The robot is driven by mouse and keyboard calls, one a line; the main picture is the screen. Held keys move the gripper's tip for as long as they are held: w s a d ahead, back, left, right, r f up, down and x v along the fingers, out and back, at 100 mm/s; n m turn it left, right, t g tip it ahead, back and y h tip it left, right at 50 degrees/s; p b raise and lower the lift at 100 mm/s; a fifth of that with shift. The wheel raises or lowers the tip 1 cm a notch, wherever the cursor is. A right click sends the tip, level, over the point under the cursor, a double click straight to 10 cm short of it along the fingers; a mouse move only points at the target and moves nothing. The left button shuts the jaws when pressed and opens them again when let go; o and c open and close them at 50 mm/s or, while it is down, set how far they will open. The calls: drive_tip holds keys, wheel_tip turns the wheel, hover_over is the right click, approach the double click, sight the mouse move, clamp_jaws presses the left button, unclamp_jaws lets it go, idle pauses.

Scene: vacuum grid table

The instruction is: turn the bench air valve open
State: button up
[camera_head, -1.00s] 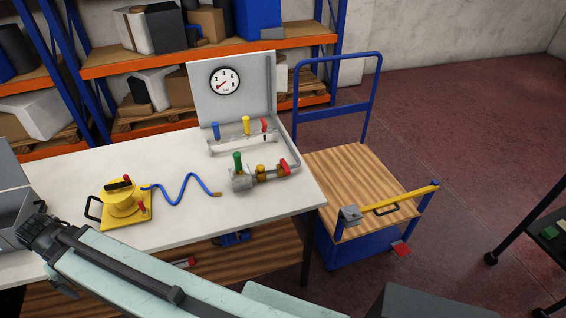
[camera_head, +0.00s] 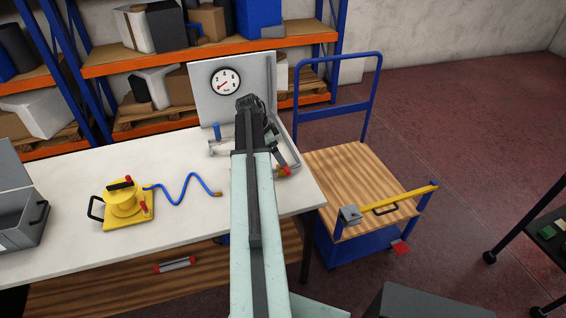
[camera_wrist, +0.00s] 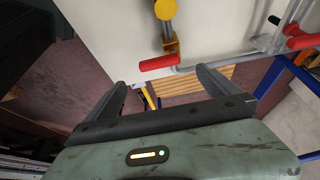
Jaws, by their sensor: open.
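A red valve handle (camera_wrist: 160,62) on a brass fitting (camera_wrist: 171,45) shows in the wrist view, lying crosswise just beyond and between my fingertips. A gap shows on either side and I see no contact. A round yellow knob (camera_wrist: 166,9) sits on the same line behind it. My gripper (camera_wrist: 161,76) is open and empty. In the head view, the red handle (camera_head: 284,171) shows beside my gripper at the right of the white bench (camera_head: 70,185). My arm hides most of the fittings there. The gauge (camera_head: 226,82) needle points to the lower left.
A yellow reel-like device (camera_head: 123,203) with a blue hose (camera_head: 180,190) lies on the bench at left. A blue-handled valve (camera_head: 217,130) stands at the back. Another red handle (camera_wrist: 303,41) is at the right in the wrist view. A wooden-decked cart (camera_head: 355,175) stands right of the bench.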

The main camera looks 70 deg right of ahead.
drive_tip(key=b+x, duration=0.7)
drive_tip(key=x, duration=0.1)
drive_tip(key=shift+r, duration=0.1)
